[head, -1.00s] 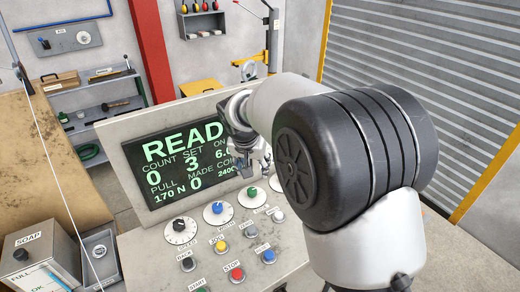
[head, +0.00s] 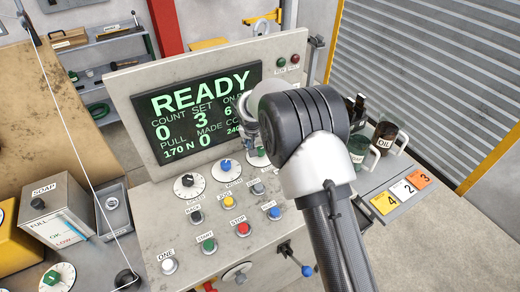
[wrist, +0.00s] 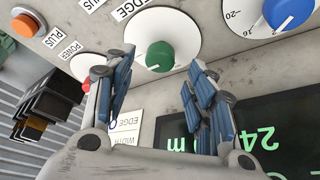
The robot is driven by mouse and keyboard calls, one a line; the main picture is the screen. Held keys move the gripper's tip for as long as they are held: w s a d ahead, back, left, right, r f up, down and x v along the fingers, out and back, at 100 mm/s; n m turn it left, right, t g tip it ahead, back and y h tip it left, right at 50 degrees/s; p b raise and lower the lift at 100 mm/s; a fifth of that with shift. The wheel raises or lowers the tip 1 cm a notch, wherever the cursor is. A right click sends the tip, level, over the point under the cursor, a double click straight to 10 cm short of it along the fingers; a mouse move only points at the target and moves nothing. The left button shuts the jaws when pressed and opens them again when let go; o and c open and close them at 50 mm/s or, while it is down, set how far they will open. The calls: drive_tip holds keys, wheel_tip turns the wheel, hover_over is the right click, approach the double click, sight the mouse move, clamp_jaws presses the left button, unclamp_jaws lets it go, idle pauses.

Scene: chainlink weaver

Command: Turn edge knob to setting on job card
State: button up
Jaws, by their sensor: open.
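The edge knob (wrist: 159,56) is a green knob with a white pointer on a round white dial, beside the EDGE label (wrist: 132,8) in the wrist view. In the head view its dial (head: 257,161) shows only in part behind my arm. My gripper (wrist: 160,62) is open, its two blue-padded fingers on either side of the knob in the picture. I cannot tell whether they touch it. A white card (wrist: 125,123) with EDGE and WIDTH on it is partly hidden by a finger; its setting is not readable.
The screen (head: 205,112) reads READY. A blue knob (wrist: 289,10) sits beside the edge dial, and a black knob (head: 187,181) farther left. Several push buttons, including a red one (head: 243,229), lie below.

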sight(260, 149)
drive_tip(key=shift+x, duration=1.9)
drive_tip(key=shift+c, duration=0.4)
drive_tip(key=c, duration=1)
